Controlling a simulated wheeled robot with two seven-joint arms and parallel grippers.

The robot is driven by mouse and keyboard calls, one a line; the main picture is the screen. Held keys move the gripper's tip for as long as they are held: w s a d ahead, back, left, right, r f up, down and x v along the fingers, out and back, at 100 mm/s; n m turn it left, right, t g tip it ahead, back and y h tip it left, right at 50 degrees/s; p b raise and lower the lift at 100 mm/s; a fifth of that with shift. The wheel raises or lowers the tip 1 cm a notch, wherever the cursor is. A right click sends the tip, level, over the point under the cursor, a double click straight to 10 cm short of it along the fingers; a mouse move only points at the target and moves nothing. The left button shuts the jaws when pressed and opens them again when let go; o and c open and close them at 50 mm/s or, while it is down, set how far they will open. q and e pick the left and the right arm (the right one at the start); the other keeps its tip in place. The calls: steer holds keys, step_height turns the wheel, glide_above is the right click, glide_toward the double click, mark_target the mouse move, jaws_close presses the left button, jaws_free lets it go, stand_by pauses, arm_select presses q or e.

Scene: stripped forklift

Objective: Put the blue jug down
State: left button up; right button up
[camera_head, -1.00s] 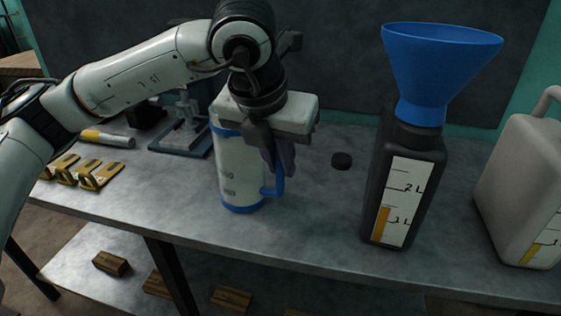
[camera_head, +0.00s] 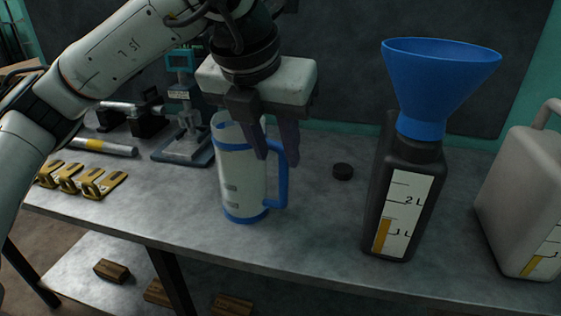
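The blue jug (camera_head: 241,186) has a pale, see-through body with a blue rim, blue base and blue handle. It stands upright on the grey workbench (camera_head: 310,235), left of the black bottle. My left gripper (camera_head: 270,155) is above the jug at its handle side, fingers pointing down. Its two fingers are apart, one in front of the jug's upper body and one near the top of the handle. Nothing shows between the fingertips, and the jug's handle is now largely uncovered. My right gripper does not show.
A black bottle (camera_head: 381,165) with a blue funnel (camera_head: 440,80) stands to the right. A pale canister (camera_head: 520,195) is at far right. Yellow brackets (camera_head: 85,183) and a grey stand (camera_head: 187,145) are at left.

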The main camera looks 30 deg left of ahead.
arm_select(q)
steer(key=v, duration=0.4)
steer(key=shift+s+r, duration=0.2)
steer(key=shift+r, duration=0.15)
